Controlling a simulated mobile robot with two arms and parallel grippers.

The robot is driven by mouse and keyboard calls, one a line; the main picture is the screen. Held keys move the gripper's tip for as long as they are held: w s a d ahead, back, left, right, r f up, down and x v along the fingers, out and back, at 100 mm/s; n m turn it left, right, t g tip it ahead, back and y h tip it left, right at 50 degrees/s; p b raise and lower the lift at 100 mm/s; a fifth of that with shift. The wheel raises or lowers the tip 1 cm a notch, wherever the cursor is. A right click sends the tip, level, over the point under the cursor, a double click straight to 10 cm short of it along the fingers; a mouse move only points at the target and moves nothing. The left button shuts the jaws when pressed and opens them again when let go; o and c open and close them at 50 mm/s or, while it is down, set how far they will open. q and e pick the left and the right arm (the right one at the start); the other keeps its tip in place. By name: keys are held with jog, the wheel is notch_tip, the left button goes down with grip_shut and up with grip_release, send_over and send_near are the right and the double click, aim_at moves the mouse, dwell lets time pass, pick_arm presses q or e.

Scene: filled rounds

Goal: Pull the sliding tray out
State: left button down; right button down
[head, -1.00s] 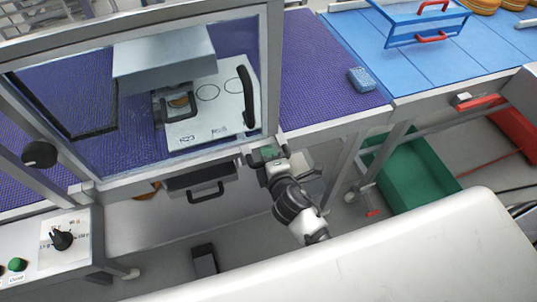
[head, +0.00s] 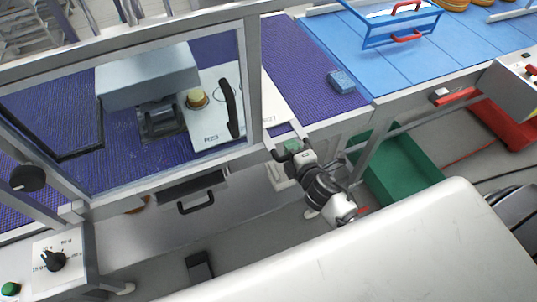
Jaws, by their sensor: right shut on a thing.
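The sliding tray (head: 208,121) is a white plate with printed marks, seen through the clear window of the machine. Its right part (head: 276,112) sticks out past the right frame post over the purple mat. A small tan round piece (head: 197,98) sits on it near the grey press head. My right gripper (head: 283,150) is shut at the tray's front right, just outside the frame; its fingers and my wrist hide the part it grips. A small green patch shows between the fingers. My left gripper is not in view.
A grey press head (head: 147,76) stands behind the window, which has a black handle (head: 231,108). A drawer (head: 192,184) is below. A blue sponge-like block (head: 341,81) lies on the purple mat (head: 302,70). A green bin (head: 398,172) is on the floor at right.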

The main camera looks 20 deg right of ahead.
jog(key=d, duration=1.6)
jog(key=shift+w+d+b, duration=0.3)
jog(key=shift+d+b, duration=0.05)
jog(key=shift+d, duration=0.4)
jog(key=shift+r, duration=0.1)
jog(key=c, duration=1.3)
grip_release()
jog(key=shift+d, duration=0.1)
jog(key=shift+o, duration=1.2)
jog(key=shift+d, duration=0.1)
